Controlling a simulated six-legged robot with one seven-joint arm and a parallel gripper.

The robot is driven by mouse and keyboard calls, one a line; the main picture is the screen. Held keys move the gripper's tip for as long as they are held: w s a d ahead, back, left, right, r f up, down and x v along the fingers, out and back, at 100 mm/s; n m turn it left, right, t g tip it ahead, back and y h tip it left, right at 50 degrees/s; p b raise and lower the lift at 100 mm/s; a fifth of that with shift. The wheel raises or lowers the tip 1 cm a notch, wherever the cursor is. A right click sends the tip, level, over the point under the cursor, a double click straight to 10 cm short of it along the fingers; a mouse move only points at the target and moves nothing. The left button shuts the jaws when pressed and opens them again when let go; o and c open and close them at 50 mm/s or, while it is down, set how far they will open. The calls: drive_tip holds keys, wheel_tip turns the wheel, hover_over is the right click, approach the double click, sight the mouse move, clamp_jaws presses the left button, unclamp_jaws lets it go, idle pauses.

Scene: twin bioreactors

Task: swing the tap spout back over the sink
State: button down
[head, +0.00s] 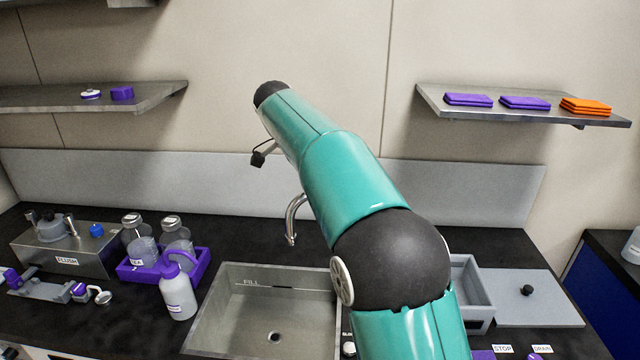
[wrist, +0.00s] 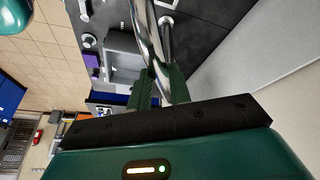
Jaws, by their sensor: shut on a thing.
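The tap spout (head: 291,226) is a curved chrome tube. In the head view its tip points down and shows just above the back rim of the sink; whether it hangs over the basin I cannot tell. The steel sink (head: 215,306) has a FILL mark and a drain. In the wrist view the chrome spout (wrist: 147,35) runs between the dark green fingers of my gripper (wrist: 160,86), which is shut on it. My arm hides the tap's base and the gripper in the head view.
A purple bottle rack (head: 203,268) and a purple-topped wash bottle (head: 178,292) stand left of the sink. A grey tray (head: 478,290) is at its right. A shelf (head: 520,109) hangs at upper right, another (head: 150,96) at left.

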drive_tip(key=shift+w+r, duration=0.1)
drive_tip(key=c, duration=1.3)
unclamp_jaws()
drive_tip(key=shift+w, duration=0.1)
drive_tip(key=v, duration=0.7)
drive_tip(key=shift+s, duration=0.2)
drive_tip(key=shift+a+r, duration=0.1)
drive_tip(key=shift+r, duration=0.05)
